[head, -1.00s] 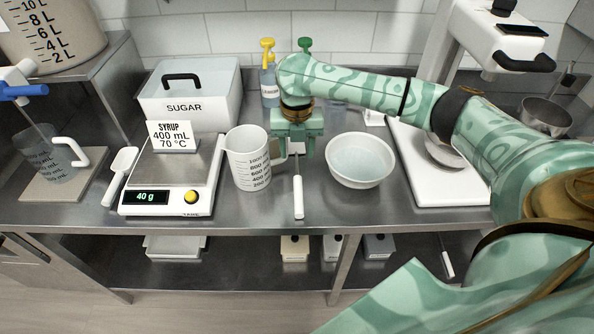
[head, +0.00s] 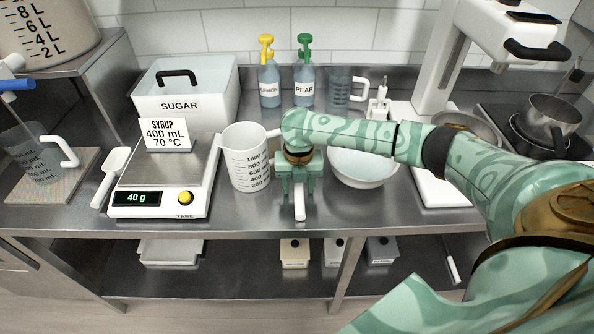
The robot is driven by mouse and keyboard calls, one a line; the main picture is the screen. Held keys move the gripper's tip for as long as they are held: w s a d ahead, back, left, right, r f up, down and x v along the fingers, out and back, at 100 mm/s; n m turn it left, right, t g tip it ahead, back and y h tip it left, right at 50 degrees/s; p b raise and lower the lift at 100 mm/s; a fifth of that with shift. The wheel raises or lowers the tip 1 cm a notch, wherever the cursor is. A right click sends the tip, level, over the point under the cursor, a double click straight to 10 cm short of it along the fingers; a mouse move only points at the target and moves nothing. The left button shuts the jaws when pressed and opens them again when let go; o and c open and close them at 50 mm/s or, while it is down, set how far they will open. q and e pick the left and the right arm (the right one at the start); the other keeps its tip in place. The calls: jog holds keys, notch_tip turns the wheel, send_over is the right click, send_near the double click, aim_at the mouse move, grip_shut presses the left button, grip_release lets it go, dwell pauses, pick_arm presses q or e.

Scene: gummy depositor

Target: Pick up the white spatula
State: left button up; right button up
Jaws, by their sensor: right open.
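The white spatula lies on the steel counter between the measuring jug and the white bowl. Its white handle end (head: 299,208) points toward the counter's front edge. My right gripper (head: 299,190) is above the spatula, pointing down, with its fingers apart on either side of the handle. Whether the fingers touch the handle cannot be told. The rest of the spatula is hidden under my gripper and wrist. My left gripper is not in view.
The measuring jug (head: 246,160) stands close left of my gripper. The white bowl (head: 362,172) is close on the right, partly behind my arm. A scale (head: 150,198) and a white scoop (head: 112,172) are further left. Bottles (head: 303,82) stand at the back.

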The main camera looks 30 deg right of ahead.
grip_shut()
jog(key=shift+r, duration=0.1)
